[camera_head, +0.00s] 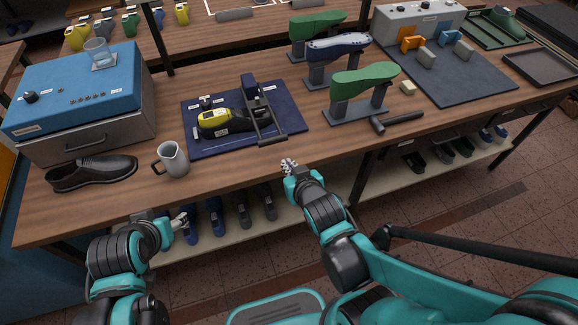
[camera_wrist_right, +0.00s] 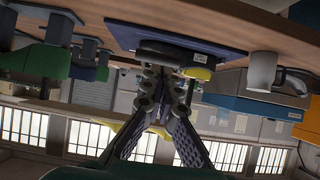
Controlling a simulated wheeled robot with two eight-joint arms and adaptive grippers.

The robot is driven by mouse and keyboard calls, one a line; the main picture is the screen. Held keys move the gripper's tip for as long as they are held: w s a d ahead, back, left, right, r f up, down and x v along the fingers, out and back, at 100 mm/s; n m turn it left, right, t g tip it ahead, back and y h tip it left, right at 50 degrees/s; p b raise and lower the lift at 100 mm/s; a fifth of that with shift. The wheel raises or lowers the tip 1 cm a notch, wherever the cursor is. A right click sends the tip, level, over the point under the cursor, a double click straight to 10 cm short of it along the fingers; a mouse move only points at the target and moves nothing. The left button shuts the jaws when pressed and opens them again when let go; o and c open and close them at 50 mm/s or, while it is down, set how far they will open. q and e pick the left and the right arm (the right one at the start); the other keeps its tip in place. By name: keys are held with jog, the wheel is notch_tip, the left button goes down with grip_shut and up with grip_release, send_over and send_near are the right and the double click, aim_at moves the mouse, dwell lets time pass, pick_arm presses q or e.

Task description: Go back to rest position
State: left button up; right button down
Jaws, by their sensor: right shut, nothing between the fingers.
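My right gripper (camera_head: 289,165) is at the front edge of the workbench, in front of the dark blue mat, shut and empty. In the right wrist view its fingers (camera_wrist_right: 167,82) come together with nothing between them; that view is upside down. My left gripper (camera_head: 181,220) is lower left, below the bench's front edge, beside the shelf; it is too small to tell open or shut. A yellow and black shoe last (camera_head: 222,122) lies on the dark blue mat (camera_head: 290,118) beside a black clamp-like fixture (camera_head: 262,112), apart from both grippers.
Green lasts on stands (camera_head: 362,82) and a hammer (camera_head: 397,121) are to the right.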

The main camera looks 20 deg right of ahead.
jog(key=shift+w+f, duration=0.1)
jog(key=shift+w, duration=0.1)
jog(key=shift+s, duration=0.1)
jog(key=s+d+r+g, duration=0.3)
jog(key=s+g, duration=0.2)
jog(key=s, duration=0.4)
jog(key=shift+d+m, duration=0.3)
dwell(3.6)
